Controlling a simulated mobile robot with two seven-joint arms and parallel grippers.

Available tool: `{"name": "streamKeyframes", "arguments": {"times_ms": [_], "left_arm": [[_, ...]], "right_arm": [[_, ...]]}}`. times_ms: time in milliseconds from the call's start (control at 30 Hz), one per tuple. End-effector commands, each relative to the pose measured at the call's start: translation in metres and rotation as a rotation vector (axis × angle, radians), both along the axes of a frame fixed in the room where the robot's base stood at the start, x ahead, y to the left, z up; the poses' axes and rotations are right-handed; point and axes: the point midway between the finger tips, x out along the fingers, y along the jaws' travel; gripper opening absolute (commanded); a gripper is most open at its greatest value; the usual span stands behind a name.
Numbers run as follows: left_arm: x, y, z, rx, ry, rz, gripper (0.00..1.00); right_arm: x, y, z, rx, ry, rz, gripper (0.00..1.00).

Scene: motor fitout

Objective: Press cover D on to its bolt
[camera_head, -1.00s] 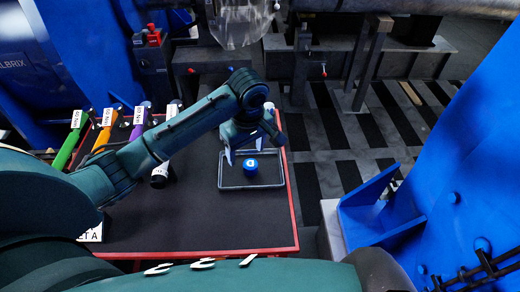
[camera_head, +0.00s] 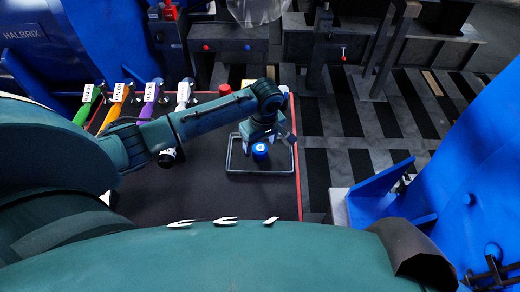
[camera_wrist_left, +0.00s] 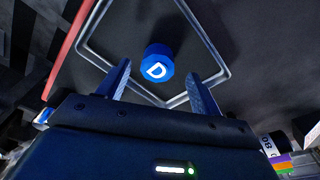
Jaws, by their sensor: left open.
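Cover D, a blue cap with a white D, (camera_head: 260,151) sits in a shallow, thin-rimmed tray (camera_head: 232,171) on the dark table. My left gripper (camera_head: 262,138) is over the tray, just behind and above the cap, partly hiding it. In the left wrist view, cover D (camera_wrist_left: 157,64) stands just beyond the two open fingertips (camera_wrist_left: 158,78), roughly centred between them. The fingers are apart and hold nothing. A blue bolt-like knob (camera_head: 469,199) shows on the blue structure at the right; which bolt is D's, I cannot tell. My right gripper is out of view.
A red-capped item (camera_head: 225,90) is behind my arm. A blue bracket (camera_head: 385,190) juts out right of the table. Striped floor (camera_head: 345,140) lies between.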

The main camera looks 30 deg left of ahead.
Motion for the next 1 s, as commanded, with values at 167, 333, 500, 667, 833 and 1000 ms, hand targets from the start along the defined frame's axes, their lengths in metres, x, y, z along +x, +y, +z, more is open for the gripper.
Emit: {"name": "streamKeyframes", "arguments": {"times_ms": [167,333,500,667,833,1000], "left_arm": [[0.003,0.002,-0.024,0.001,0.001,-0.001,0.65],[0.004,0.003,-0.029,0.0,-0.001,-0.001,0.65],[0.004,0.002,-0.028,0.0,-0.001,-0.001,0.62],[0.003,0.002,-0.028,0.0,-0.001,-0.001,0.49],[0.003,0.002,-0.028,0.0,-0.001,-0.001,0.35],[0.004,0.002,-0.028,0.0,-0.001,-0.001,0.21]], "right_arm": [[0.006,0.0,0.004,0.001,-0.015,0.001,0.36],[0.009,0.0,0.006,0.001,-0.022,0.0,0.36],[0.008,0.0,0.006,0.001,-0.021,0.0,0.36],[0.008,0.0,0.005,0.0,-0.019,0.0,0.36],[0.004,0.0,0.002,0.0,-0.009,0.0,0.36],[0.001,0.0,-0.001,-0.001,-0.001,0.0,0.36]]}}
